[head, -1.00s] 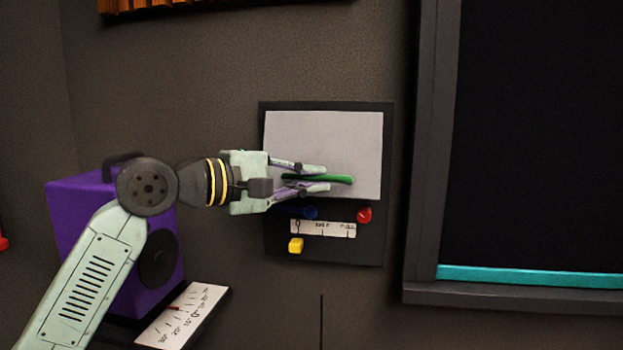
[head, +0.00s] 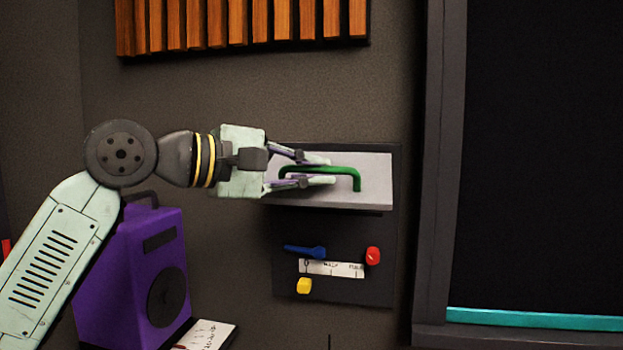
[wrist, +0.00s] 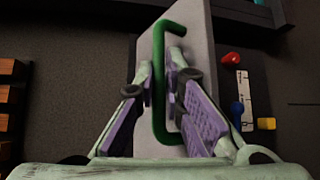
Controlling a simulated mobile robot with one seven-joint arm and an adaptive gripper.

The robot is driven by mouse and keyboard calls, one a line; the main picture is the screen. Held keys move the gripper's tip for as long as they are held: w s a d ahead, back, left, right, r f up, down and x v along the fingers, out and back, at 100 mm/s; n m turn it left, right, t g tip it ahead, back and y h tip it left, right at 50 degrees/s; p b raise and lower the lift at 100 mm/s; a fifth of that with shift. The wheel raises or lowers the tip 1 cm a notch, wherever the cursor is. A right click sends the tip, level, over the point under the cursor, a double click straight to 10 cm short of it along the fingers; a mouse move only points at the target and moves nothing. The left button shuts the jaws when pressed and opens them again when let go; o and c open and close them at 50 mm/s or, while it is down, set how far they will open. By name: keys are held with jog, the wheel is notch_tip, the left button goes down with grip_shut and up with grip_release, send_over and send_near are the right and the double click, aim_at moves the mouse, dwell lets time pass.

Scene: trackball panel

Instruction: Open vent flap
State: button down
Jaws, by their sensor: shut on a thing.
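The vent flap (head: 376,196) is a light grey plate on a dark wall panel (head: 335,230). Its lower edge stands out from the panel, tilted up, and the dark panel shows below it. A green bar handle (head: 357,180) is fixed on the flap's face. My gripper (head: 330,171) has its fingers around the handle's bar and is shut on it. In the wrist view the green handle (wrist: 158,60) runs between the two fingers (wrist: 166,90), with the grey flap (wrist: 195,35) behind it. The flap's hinge is not clearly seen.
Below the flap are a blue lever (head: 305,252), a red knob (head: 373,256), a yellow knob (head: 304,286) and a white scale (head: 332,269). A purple box (head: 125,270) stands at left below my arm. Wooden slats (head: 240,22) hang above. A dark framed screen (head: 540,150) is at right.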

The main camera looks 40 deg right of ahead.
jog(key=shift+w+r, duration=0.1)
jog(key=shift+r, duration=0.35)
jog(key=c, duration=2)
grip_release()
jog(key=shift+o, duration=0.2)
jog(key=shift+f, duration=0.1)
jog(key=w+a+r, duration=0.1)
jog(key=a, duration=1)
jog(key=shift+a+r, duration=0.4)
